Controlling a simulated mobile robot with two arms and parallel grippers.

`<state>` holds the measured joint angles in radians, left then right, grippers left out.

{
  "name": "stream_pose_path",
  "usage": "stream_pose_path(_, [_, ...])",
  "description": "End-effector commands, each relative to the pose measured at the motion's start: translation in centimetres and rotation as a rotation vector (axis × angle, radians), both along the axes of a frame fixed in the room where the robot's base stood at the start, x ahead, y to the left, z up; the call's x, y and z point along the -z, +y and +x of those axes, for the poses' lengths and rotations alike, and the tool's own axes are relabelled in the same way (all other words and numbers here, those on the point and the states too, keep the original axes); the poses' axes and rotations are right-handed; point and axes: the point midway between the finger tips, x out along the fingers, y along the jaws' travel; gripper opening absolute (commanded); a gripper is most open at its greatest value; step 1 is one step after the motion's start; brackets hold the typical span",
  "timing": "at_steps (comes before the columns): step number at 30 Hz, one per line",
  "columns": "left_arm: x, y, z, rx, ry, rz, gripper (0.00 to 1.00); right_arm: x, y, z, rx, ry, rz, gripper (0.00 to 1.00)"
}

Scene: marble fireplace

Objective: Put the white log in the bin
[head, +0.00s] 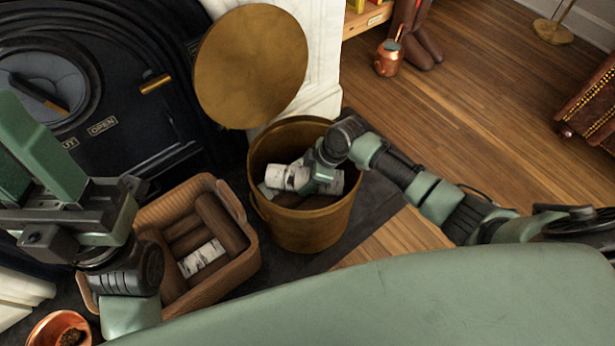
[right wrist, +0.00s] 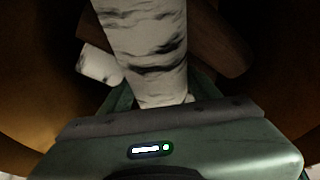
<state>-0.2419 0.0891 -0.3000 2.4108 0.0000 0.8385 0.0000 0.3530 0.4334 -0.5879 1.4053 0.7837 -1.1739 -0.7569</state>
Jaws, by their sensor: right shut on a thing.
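The brass bin (head: 310,232) stands open on the dark hearth, its round lid (head: 250,65) raised behind it. My right gripper (head: 318,180) reaches into the bin's mouth, shut on a white log with dark bark marks (head: 288,177). That log fills the middle of the right wrist view (right wrist: 145,50). Another pale log end (right wrist: 98,65) and a brown log (right wrist: 215,45) lie behind it in the bin. One more white log (head: 202,258) lies in the wicker basket (head: 245,262). My left gripper (head: 45,190) is at the left, above the hearth; its jaw gap is unclear.
The basket left of the bin also holds several brown logs (head: 218,222). A black stove (head: 120,120) stands behind. A copper pot (head: 60,330) is at the lower left, and a copper mug (head: 388,58) stands farther back. The wood floor (head: 480,120) at right is largely clear.

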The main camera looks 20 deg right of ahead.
Motion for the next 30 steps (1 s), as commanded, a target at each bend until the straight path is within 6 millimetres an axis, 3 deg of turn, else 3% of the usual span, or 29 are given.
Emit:
stream_pose_path(3, [0.0,0.0,0.0,0.0,-0.001,0.001,0.36,0.2,0.0,0.1,0.0,-0.002,0.001,0.0])
stream_pose_path(4, [0.0,0.0,0.0,0.0,-0.002,0.0,0.36,0.2,0.0,0.0,0.0,0.0,0.0,0.7])
stream_pose_path(6, [0.0,0.0,0.0,0.0,-0.002,0.0,0.36,0.2,0.0,0.0,0.0,0.0,0.0,0.84])
stream_pose_path(17, [-0.3,0.0,0.0,0.0,-0.004,0.0,0.36,-0.2,0.0,0.0,0.0,0.0,0.0,0.84])
stream_pose_path(19, [-0.7,0.0,-0.1,0.001,-0.005,-0.001,0.36,-1.0,-0.3,-0.1,0.001,-0.001,0.0,0.84])
stream_pose_path(23, [0.3,0.1,-0.3,0.003,0.062,-0.002,0.36,-3.4,-1.1,-0.6,0.0,0.0,-0.001,0.84])
stream_pose_path(30, [-2.2,0.2,-0.5,0.004,0.063,-0.005,0.36,-8.6,-3.0,-1.7,0.0,-0.001,-0.001,0.84])
